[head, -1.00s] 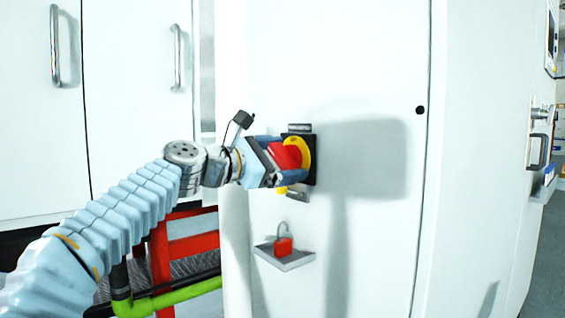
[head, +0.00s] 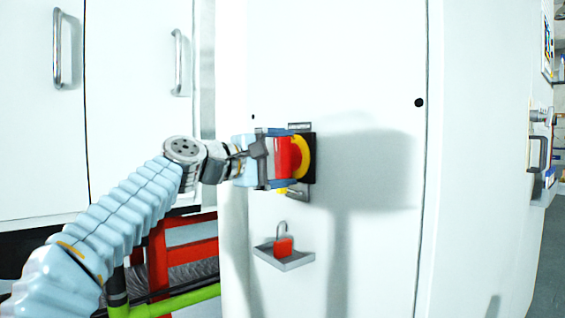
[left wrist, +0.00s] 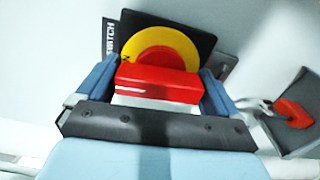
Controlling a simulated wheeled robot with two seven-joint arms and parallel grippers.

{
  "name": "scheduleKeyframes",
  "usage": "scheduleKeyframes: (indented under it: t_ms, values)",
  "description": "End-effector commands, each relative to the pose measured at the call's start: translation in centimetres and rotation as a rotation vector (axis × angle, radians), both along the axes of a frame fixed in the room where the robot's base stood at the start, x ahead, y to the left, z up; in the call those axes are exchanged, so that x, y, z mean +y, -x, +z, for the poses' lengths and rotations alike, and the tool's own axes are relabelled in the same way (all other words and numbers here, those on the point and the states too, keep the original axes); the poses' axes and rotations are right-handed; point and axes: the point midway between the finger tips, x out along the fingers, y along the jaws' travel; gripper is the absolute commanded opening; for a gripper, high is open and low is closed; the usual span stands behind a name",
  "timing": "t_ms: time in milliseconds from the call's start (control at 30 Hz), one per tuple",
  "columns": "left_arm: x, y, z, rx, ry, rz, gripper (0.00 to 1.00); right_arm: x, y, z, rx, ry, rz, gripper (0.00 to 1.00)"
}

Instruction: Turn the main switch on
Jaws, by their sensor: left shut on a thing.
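The main switch has a red handle (head: 283,157) on a yellow disc (head: 305,157) and a black square plate (head: 312,174), set on a white cabinet face. My left gripper (head: 270,160) is shut on the red handle. In the left wrist view, the red handle (left wrist: 158,83) lies between the two blue fingers (left wrist: 158,90), with the yellow disc (left wrist: 158,42) behind it. A label reading "SWITCH" (left wrist: 109,40) is beside the plate. The handle stands about upright in the head view. My right gripper is not in view.
A red padlock (head: 283,246) sits on a small grey shelf (head: 290,264) below the switch. A metal hasp (head: 299,194) is just under the plate. Cabinet doors with handles (head: 177,62) stand at left. The cabinet face right of the switch is clear.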

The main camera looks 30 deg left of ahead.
Motion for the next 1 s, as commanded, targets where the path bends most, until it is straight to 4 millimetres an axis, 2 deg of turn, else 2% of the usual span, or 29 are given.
scheduleKeyframes:
  t_ms: [300,767,800,1000]
  values:
    - [-0.09,-0.03,-0.24,-0.029,-0.083,-0.003,0.64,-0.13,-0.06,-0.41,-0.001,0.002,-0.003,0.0]
    - [-0.09,-0.04,-0.26,-0.033,-0.095,-0.004,0.64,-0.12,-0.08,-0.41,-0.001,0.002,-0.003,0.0]
    - [-0.09,-0.04,-0.26,-0.033,-0.095,-0.003,0.99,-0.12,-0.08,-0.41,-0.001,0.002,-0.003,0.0]
    - [-0.06,-0.02,-0.17,-0.034,-0.093,-0.002,1.0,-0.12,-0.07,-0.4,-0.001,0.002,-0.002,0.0]
